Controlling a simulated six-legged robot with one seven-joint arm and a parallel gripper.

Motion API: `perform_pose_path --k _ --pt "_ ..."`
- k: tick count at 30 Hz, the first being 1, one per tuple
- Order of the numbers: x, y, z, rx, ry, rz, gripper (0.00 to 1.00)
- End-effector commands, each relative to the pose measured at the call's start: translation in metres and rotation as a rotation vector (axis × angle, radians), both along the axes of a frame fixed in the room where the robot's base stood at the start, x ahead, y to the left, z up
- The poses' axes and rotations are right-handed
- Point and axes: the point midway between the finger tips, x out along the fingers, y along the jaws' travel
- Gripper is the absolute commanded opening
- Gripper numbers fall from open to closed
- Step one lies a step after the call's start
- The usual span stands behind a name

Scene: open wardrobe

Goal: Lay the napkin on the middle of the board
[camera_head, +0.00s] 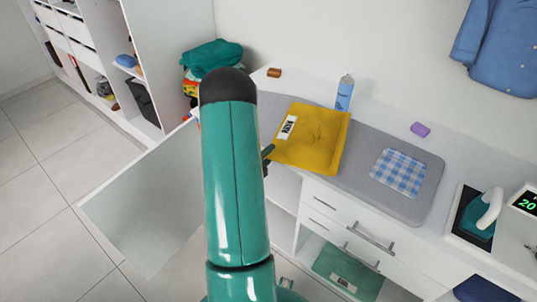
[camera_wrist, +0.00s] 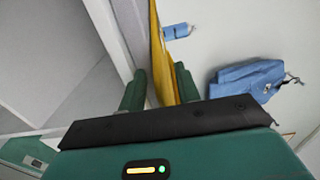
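The grey board (camera_head: 362,185) lies on the counter. The napkin, a blue-and-white checked cloth (camera_head: 400,173), lies flat on its right part. A yellow packet (camera_head: 322,130) with a white label covers the board's left part and reaches its front edge. My gripper (camera_head: 268,152) is at the packet's left edge, away from the napkin. In the wrist view, the fingers of my gripper (camera_wrist: 160,88) stand apart with the packet (camera_wrist: 160,45) edge-on between them; a gap shows on one side. The napkin is not visible in the wrist view.
A spray can (camera_head: 345,93) stands behind the packet, and a purple block (camera_head: 420,129) lies behind the board. An iron (camera_head: 484,212) stands at the right. Below are drawers (camera_head: 345,228) and a green labelled packet (camera_head: 348,272). An open door (camera_head: 145,205) stands left.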

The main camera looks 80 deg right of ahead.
Motion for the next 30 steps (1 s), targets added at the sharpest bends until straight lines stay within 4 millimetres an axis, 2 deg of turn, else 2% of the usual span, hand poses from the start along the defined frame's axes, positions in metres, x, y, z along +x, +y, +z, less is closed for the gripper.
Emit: perform_pose_path --k 7,10,14,24,30 --pt "0.000 -0.002 0.002 0.000 0.000 0.000 0.33" --pt "0.005 0.006 0.002 0.001 0.001 0.003 0.33" --pt "0.014 0.026 0.002 0.003 0.001 0.005 0.33" --pt "0.042 0.091 0.002 0.002 0.001 0.005 0.33" --pt "0.048 0.107 0.002 0.000 0.001 0.001 0.33"
